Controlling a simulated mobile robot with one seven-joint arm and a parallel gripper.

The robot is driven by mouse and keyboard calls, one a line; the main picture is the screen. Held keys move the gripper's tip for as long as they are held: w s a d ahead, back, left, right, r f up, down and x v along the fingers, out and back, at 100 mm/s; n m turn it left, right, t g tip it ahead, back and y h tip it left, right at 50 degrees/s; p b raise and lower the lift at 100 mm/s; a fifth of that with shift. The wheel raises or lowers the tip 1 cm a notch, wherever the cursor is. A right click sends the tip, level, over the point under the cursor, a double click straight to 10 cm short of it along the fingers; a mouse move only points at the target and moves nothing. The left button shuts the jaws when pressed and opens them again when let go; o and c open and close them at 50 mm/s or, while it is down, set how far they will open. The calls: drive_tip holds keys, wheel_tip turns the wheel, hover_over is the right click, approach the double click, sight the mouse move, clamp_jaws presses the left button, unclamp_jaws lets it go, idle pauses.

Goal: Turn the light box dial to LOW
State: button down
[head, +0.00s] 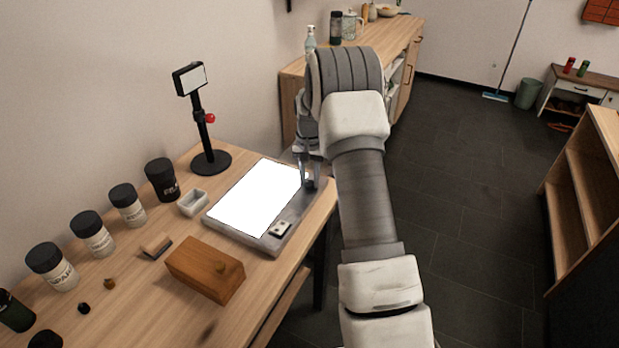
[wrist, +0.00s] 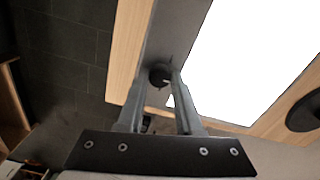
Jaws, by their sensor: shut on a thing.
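The light box (head: 270,243) lies flat on the wooden table, with a grey frame and a bright white lit panel (head: 255,200). Its grey frame also shows in the wrist view (wrist: 182,28). The dial (wrist: 159,73) is a dark round knob on the frame beside the panel. In the head view my gripper hides it. My gripper (head: 310,183) points down at the frame's right side. In the wrist view its two fingertips (wrist: 161,78) are at the dial, shut on it. I cannot read any dial marks or its setting.
A small plate with buttons (head: 280,229) sits on the frame's near corner. A black phone tripod (head: 210,160) stands behind the box. A wooden box (head: 205,270), a small white tray (head: 193,203) and several jars (head: 127,205) are left. The table's right edge is close to my gripper.

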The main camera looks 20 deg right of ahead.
sight(310, 183)
drive_tip(key=n, duration=0.7)
drive_tip(key=shift+r+p, duration=0.1)
drive_tip(key=shift+p, duration=0.3)
drive_tip(key=n, duration=0.6)
drive_tip(key=shift+p, duration=0.4)
drive_tip(key=shift+n, duration=0.4)
drive_tip(key=c, duration=0.6)
unclamp_jaws()
wheel_tip(310, 183, up, 17)
drive_tip(key=shift+r+p, duration=0.2)
drive_tip(key=shift+p, duration=0.7)
